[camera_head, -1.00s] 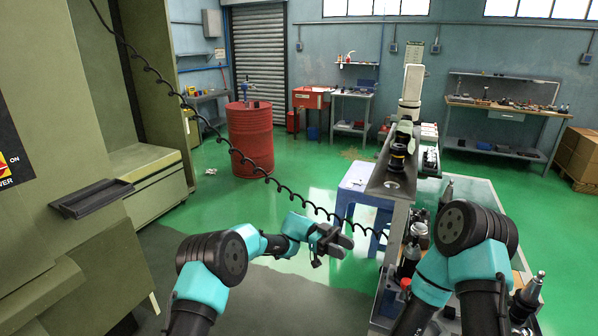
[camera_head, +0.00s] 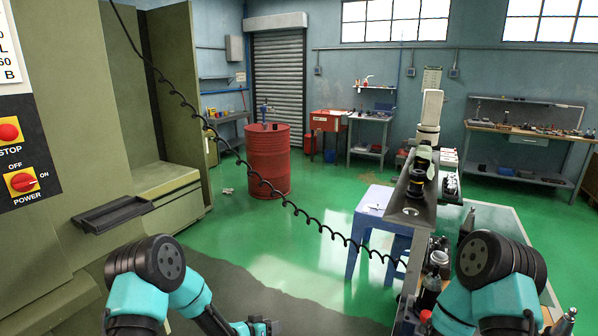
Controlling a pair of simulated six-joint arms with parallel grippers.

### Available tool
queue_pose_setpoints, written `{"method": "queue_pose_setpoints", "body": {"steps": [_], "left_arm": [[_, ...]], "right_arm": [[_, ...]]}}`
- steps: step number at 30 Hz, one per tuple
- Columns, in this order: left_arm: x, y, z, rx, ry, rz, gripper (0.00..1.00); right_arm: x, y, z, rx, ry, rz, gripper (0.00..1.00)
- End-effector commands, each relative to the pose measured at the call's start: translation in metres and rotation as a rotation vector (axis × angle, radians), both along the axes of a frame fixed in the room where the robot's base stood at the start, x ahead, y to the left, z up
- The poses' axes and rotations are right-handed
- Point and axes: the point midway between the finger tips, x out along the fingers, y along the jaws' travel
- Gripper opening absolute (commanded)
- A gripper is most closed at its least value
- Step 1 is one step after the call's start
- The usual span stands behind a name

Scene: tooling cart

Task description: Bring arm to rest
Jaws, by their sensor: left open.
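My left arm comes in at the lower left, and its gripper (camera_head: 262,327) shows at the bottom edge of the head view, partly cut off. The gripper is open and nothing shows in it. It hangs over the floor, apart from the cart. My right arm is at the lower right, in front of the tooling cart (camera_head: 415,240); its gripper is out of the picture. A dark tool holder (camera_head: 417,186) stands on the cart's upper shelf.
A green machine with a control panel (camera_head: 20,160) stands at the left. A coiled black cable (camera_head: 262,183) hangs across to the cart. A blue stool (camera_head: 372,215) stands beside the cart, and a red barrel (camera_head: 267,165) farther back. Green floor between is clear.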

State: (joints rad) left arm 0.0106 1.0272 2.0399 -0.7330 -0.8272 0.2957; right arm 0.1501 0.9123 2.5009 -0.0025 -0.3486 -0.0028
Motion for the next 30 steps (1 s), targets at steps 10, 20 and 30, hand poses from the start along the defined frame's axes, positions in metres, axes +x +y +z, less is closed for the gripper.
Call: {"method": "queue_pose_setpoints", "body": {"steps": [10, 20, 30], "left_arm": [[-0.167, 0.097, -0.070, 0.230, 0.520, 0.208, 0.41], [-0.302, 0.132, -0.073, 0.318, 0.885, 0.272, 0.41], [-0.309, 0.133, -0.072, 0.322, 0.906, 0.275, 0.41]], "right_arm": [[0.000, 0.000, 0.000, 0.000, 0.000, 0.000, 0.26], [0.000, 0.000, 0.000, 0.000, 0.000, 0.000, 0.26], [0.000, 0.000, 0.000, 0.000, 0.000, 0.000, 0.26]]}}
